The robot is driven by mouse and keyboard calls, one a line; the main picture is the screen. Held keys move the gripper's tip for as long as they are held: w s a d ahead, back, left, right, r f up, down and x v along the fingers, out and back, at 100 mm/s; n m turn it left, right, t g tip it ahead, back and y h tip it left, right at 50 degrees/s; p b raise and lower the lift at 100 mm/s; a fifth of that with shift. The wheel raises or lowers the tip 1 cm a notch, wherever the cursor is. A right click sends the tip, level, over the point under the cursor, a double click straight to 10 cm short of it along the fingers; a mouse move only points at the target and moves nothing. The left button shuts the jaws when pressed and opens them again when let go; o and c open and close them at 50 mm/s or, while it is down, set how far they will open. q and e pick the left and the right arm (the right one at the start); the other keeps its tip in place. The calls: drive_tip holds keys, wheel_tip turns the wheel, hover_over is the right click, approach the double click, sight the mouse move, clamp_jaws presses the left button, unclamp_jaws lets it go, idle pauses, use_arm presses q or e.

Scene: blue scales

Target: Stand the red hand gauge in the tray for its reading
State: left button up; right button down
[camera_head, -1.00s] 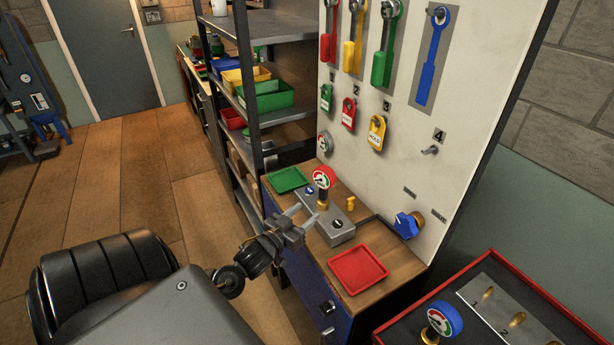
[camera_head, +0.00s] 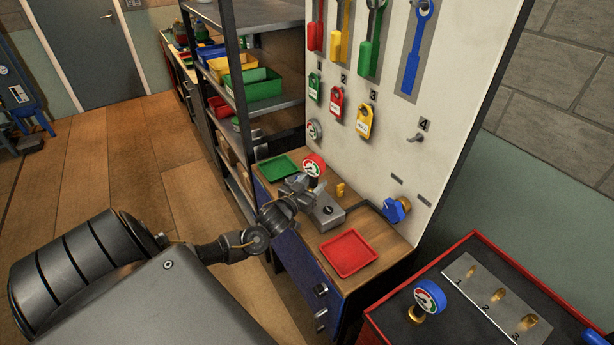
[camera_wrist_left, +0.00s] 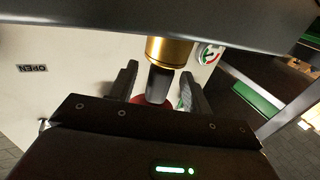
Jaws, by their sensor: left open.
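The red hand gauge (camera_head: 313,166) stands upright on the grey block (camera_head: 326,215) on the wooden bench, its round dial in a red rim. My left gripper (camera_head: 303,184) is open right at the gauge, just below its dial. In the left wrist view the open fingers (camera_wrist_left: 158,88) lie on either side of the gauge's dark stem and brass fitting (camera_wrist_left: 168,52), with a gap showing. Its red head is mostly hidden there. A red tray (camera_head: 349,253) lies empty at the bench front and a green tray (camera_head: 278,168) lies empty behind. My right gripper is not in view.
The white panel (camera_head: 385,140) rises behind the bench, with a blue knob (camera_head: 397,209) and a small yellow piece (camera_head: 341,189) near its foot. A red-edged case (camera_head: 470,247) at the right holds a blue gauge (camera_head: 430,296) and a numbered plate. Shelving stands left.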

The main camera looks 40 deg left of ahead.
sight(311, 171)
use_arm(q)
clamp_jaws()
idle(0.4)
drive_tip(key=shift+r, duration=0.1)
drive_tip(key=shift+w+r+p, duration=0.1)
drive_tip(key=shift+r+p, duration=0.25)
drive_tip(key=shift+p, duration=0.05)
drive_tip(key=shift+r+p, duration=1.5)
drive_tip(key=shift+r, duration=0.15)
drive_tip(key=shift+r+p, duration=0.45)
drive_tip(key=shift+r, duration=0.05)
